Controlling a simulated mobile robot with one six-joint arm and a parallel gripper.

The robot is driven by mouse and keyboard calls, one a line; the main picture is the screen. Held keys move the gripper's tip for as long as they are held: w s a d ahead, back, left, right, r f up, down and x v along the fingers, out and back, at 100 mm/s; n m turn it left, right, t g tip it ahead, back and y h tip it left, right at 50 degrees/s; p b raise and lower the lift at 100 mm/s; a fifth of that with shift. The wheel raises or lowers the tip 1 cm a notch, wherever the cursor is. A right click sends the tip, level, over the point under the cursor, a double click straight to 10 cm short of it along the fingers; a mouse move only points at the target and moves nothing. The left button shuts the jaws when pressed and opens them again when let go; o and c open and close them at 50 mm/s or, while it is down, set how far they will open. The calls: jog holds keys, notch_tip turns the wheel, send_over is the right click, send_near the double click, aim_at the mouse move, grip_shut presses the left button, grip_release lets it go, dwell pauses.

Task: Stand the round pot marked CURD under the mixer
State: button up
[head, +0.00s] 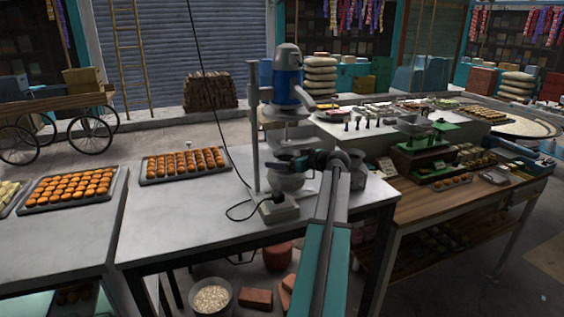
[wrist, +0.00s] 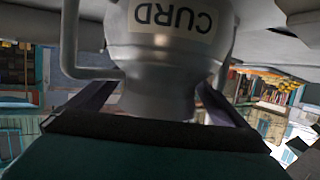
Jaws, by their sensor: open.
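The round metal pot (head: 286,182) stands on the metal table under the mixer (head: 287,78), which has a blue motor on a grey stand. In the wrist view the pot (wrist: 165,75) is close and appears upside down, with its CURD label readable. My gripper (head: 300,163) is at the pot's upper part, reaching in from the right. Its dark jaws are open, one on each side of the pot's narrow part in the wrist view (wrist: 160,108). Whether they touch it cannot be told. The pot's underside is hidden in the wrist view.
A tray of orange sweets (head: 185,176) lies left of the mixer. A small box (head: 279,208) with a black cable sits in front of the stand. A green scale (head: 424,145) stands on the wooden counter at right. The table's left front is clear.

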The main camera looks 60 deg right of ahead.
jog(key=b+v, duration=0.2)
jog(key=v, duration=0.9)
jog(key=shift+s, duration=0.1)
dwell(0.5)
